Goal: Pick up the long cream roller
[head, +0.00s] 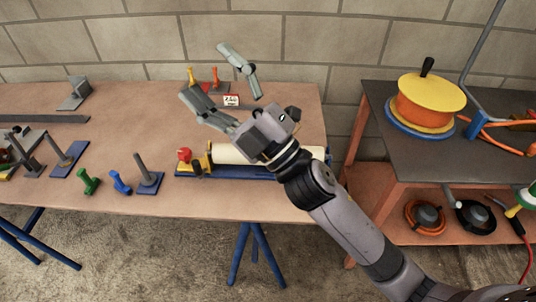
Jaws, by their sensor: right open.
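The long cream roller (228,154) lies level along a blue base (230,172) near the right end of the wooden workbench. A yellow bracket with a red knob (184,154) stands at its left end. My right gripper (203,68) is open, with nothing seen between its fingers. Its fingers point up and left in the picture, toward the back of the bench. The gripper body and wrist cover part of the roller's middle and right. I cannot tell the height between them. My left gripper is not in view.
A blue stand with a grey post (146,173), a blue piece (119,182) and a green piece (89,181) stand left of the roller. A small sign (231,100) is behind. A dark-topped table (400,145) with a yellow-orange wheel (430,98) stands right, across a gap.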

